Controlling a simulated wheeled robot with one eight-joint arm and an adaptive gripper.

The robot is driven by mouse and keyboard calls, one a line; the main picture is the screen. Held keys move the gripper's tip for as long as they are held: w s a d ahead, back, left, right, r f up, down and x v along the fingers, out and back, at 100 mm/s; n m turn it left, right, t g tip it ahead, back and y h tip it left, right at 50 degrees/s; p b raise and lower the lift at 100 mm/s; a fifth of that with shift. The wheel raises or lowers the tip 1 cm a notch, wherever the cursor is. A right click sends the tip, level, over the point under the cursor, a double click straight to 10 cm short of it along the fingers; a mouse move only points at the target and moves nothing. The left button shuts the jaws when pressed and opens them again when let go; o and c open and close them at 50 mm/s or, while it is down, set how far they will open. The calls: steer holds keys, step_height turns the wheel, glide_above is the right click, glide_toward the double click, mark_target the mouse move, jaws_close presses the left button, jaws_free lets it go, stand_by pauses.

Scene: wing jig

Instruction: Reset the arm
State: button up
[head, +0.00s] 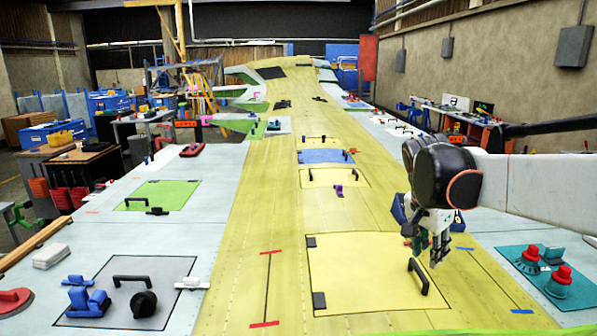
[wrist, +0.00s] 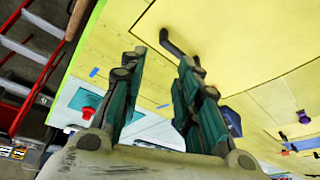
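My gripper (head: 434,246) hangs over the yellow wing surface (head: 282,215), at the right in the head view. Its green fingers point down beside the black handle (head: 418,277) of a yellow panel (head: 362,290). In the wrist view my gripper (wrist: 158,75) has its two fingers spread apart with nothing between them. The black handle (wrist: 178,44) shows just beyond the fingertips, near the right finger. I cannot tell whether a finger touches it. My arm comes in from the right edge of the head view.
A teal plate (head: 528,262) with red knobs lies at the right. A grey panel (head: 110,306) with blue clamps and a black knob lies front left. A green panel (head: 160,195) lies behind it. The front middle of the wing is mostly clear. Workbenches stand along both sides.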

steer(key=s+a+f+n+t+y+b, duration=0.1)
steer(key=s+a+f+n+b, duration=0.1)
steer(key=s, duration=0.5)
steer(key=s+a+f+n+t+y+b, duration=0.1)
steer(key=s+a+f+n+t+b, duration=0.1)
steer(key=s+a+f+n, duration=0.2)
steer(key=s+a+f+n+t+y+b, duration=0.1)
steer(key=s+a+f+n+b, duration=0.1)
steer(key=s+f+n, duration=0.4)
steer(key=s+a+f, duration=0.1)
steer(key=s, duration=0.4)
steer(key=shift+t+b, duration=0.3)
steer(key=shift+t, duration=0.1)
steer(key=shift+a, duration=0.2)
